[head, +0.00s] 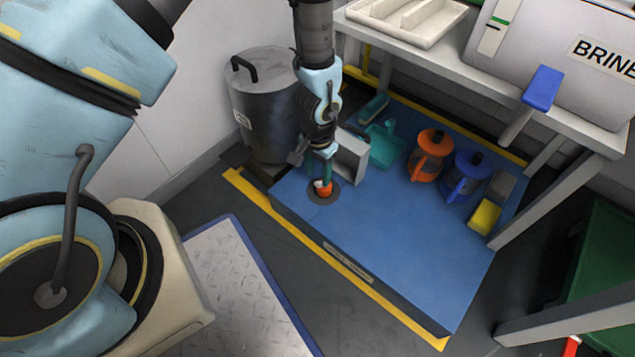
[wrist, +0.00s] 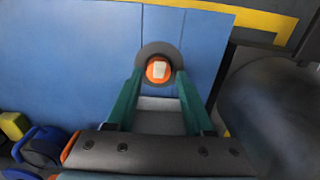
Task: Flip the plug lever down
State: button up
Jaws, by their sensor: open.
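The plug (head: 325,190) is a small orange piece with a pale part on top. It sits on a dark round plate (head: 312,196) near the left end of the blue platform. In the wrist view the plug (wrist: 158,70) shows as an orange disc with a pale block in its middle. I cannot tell how the lever is tilted. My gripper (wrist: 158,78) is open, with one green finger on each side of the plug in that view. In the head view my gripper (head: 320,176) points down close above the plug and partly hides it. Contact cannot be made out.
A grey metal drum (head: 262,110) stands left of my arm. A grey box (head: 350,155) is close behind the gripper. An orange jug (head: 430,160), a blue jug (head: 466,178) and a yellow block (head: 484,217) are farther right. The front of the blue platform (head: 400,240) is clear.

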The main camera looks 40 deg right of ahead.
aim_at(318, 183)
jog(key=shift+f+b, duration=0.4)
jog(key=shift+f, duration=1.15)
grip_shut()
